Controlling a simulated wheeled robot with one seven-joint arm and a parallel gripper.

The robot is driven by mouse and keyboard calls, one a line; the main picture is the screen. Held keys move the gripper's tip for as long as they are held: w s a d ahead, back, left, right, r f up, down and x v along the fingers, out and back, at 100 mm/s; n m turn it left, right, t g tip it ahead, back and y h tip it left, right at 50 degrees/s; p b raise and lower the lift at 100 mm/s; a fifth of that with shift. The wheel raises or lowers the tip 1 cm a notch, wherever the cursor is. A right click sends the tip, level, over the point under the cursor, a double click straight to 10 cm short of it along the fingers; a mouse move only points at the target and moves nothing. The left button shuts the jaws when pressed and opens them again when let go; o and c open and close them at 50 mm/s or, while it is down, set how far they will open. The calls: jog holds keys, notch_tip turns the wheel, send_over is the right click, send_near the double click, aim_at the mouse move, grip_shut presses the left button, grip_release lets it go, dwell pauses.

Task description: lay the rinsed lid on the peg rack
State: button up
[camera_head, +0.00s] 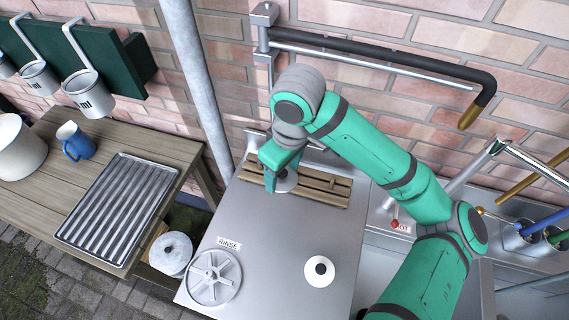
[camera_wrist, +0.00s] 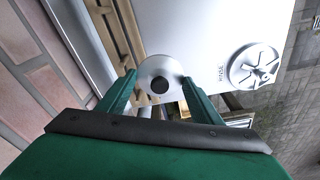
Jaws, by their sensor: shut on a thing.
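My gripper (camera_head: 282,178) is shut on a round pale metal lid (camera_head: 288,184). In the wrist view the lid (camera_wrist: 152,68) sits between the two fingertips, gripped at its rim, with its black knob (camera_wrist: 160,85) facing the camera. The wooden peg rack (camera_head: 328,191) lies along the back of the steel worktop, against the wall side. In the head view the lid appears over the rack's left part, with my gripper hiding some of both. In the wrist view the rack (camera_wrist: 126,30) runs beside the lid. I cannot tell the gap between lid and rack.
A white disc with a dark knob (camera_head: 319,271) and a spoked wheel (camera_head: 215,277) by a RINSE label (camera_head: 229,244) are on the steel worktop (camera_head: 275,255). A grey pole (camera_head: 197,75) stands left of the worktop. The worktop's middle is clear.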

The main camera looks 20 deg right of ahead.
jog(key=w+f, duration=0.2)
jog(key=w, duration=0.1)
jog(key=w+f, duration=0.3)
jog(key=w+d+f, duration=0.1)
jog(key=w+f, duration=0.2)
jog(key=shift+w+d, duration=0.1)
jog(key=shift+w, duration=0.05)
jog(key=shift+w+f, duration=0.2)
jog(key=shift+f, duration=1.5)
jog(key=shift+f, duration=0.1)
jog(key=o, duration=1.2)
jog(key=shift+c, duration=0.2)
notch_tip(320, 180, up, 12)
jog(key=s, duration=0.1)
jog(key=shift+s+d, duration=0.15)
jog(key=shift+d, duration=0.3)
jog(key=shift+a, duration=0.1)
